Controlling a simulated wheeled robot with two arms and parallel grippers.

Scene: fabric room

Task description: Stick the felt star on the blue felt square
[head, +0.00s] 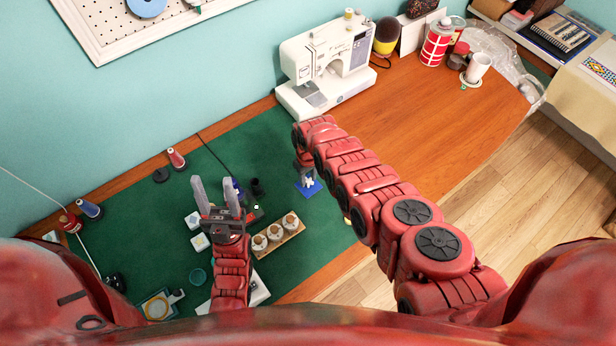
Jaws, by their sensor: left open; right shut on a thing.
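The blue felt square (316,188) lies on the green mat, below the sewing machine. My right gripper (305,175) points down over it and is shut on a small white thing that looks like the felt star (308,183). The star shows in front of the blue square; I cannot tell whether they touch. The gripper and wrist hide part of both. My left gripper (214,187) is open and empty, fingers pointing up in the picture, above the mat left of the square.
A white sewing machine (325,62) stands behind the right arm. A wooden holder with several pale jars (277,233) sits between the grippers. Small white blocks (199,242) and thread spools (176,158) lie to the left. The wooden tabletop (440,125) at right is mostly clear.

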